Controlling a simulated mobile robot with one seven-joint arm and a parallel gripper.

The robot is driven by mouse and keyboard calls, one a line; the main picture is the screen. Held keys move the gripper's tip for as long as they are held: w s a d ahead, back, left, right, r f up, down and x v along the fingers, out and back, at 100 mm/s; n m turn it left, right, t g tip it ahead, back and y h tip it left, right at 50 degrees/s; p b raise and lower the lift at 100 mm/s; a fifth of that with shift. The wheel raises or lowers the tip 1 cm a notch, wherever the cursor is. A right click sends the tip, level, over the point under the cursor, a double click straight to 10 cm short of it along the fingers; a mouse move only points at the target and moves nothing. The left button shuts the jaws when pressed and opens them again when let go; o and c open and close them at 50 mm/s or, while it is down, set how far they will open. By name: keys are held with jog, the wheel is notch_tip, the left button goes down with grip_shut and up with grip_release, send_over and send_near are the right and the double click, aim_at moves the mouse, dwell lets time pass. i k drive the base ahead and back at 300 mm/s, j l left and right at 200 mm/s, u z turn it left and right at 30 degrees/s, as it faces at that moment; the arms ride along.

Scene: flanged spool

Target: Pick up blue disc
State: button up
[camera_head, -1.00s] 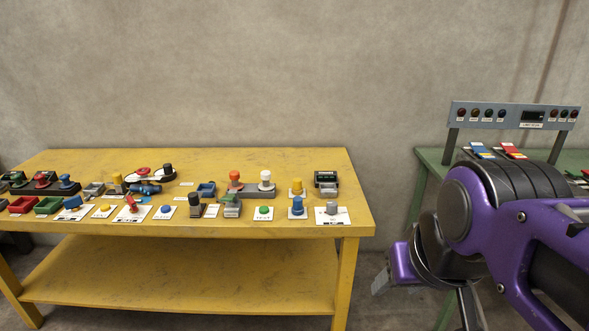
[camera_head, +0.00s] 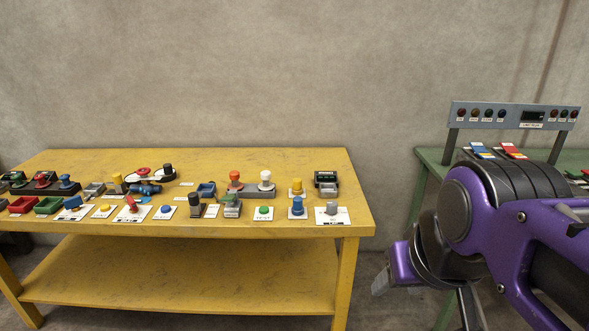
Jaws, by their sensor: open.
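A small, low blue disc (camera_head: 166,210) lies on a white card on the yellow table, left of the middle. A taller blue flanged spool (camera_head: 298,206) stands upright on another white card near the table's front right. My gripper (camera_head: 381,283) is at the lower right, beside the purple wrist, off the table's right end and well apart from the disc. One grey fingertip shows; the other is hidden. It is open, and I see nothing held.
The yellow table (camera_head: 310,160) is crowded along its front with coloured knobs, trays and cards. Its back strip is mostly bare. A black-and-white plate (camera_head: 332,214) with a grey knob sits at the front right corner. A green bench (camera_head: 430,158) with an indicator panel (camera_head: 515,115) stands at right.

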aim_at(297, 209)
jog(key=i+j, duration=0.2)
jog(key=i, duration=0.25)
jog(key=i+j, duration=0.2)
jog(key=i, duration=0.25)
